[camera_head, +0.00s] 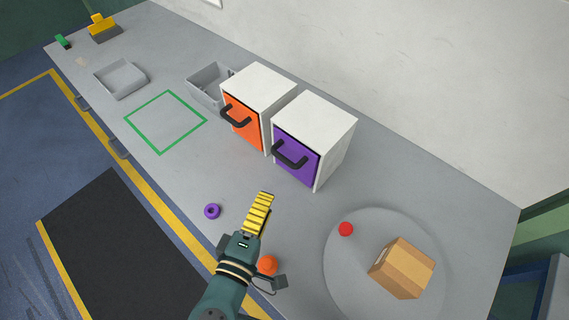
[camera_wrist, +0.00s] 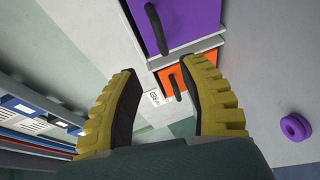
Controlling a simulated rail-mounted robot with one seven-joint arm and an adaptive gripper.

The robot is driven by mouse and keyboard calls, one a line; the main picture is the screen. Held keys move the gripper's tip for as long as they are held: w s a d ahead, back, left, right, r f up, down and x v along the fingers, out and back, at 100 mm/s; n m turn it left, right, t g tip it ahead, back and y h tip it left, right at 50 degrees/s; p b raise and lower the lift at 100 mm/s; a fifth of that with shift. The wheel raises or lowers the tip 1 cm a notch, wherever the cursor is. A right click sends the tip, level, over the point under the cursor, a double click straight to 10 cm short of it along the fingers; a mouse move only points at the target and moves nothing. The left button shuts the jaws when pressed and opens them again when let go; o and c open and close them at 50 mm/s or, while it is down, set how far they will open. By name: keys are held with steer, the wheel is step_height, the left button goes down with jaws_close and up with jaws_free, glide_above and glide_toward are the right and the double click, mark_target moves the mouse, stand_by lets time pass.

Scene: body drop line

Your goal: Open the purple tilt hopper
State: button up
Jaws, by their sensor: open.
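The purple tilt hopper is a white box with a purple front (camera_head: 304,171) and a black bar handle (camera_head: 289,156). It stands on the grey bench, and its front looks shut. In the wrist view the purple front (camera_wrist: 198,22) and its handle (camera_wrist: 156,28) show at the top, beyond the fingers. My gripper (camera_head: 265,197) has yellow ribbed fingers and is in front of and below the purple hopper in the head view, apart from the handle. In the wrist view my gripper (camera_wrist: 160,70) is open with nothing between its fingers.
An orange-fronted hopper (camera_head: 240,120) stands just left of the purple one. A purple ring (camera_head: 212,211) and an orange ball (camera_head: 267,265) lie near my gripper. A round plate (camera_head: 345,275) at right carries a red ball (camera_head: 346,229) and a cardboard box (camera_head: 402,268). Grey trays (camera_head: 120,91) are farther left.

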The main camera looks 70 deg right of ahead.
mark_target(284, 158)
steer(key=d+f, duration=0.1)
steer(key=d, duration=0.8)
steer(key=d+f+b, duration=0.1)
steer(key=d, duration=0.4)
steer(key=shift+f, duration=0.3)
jaws_close()
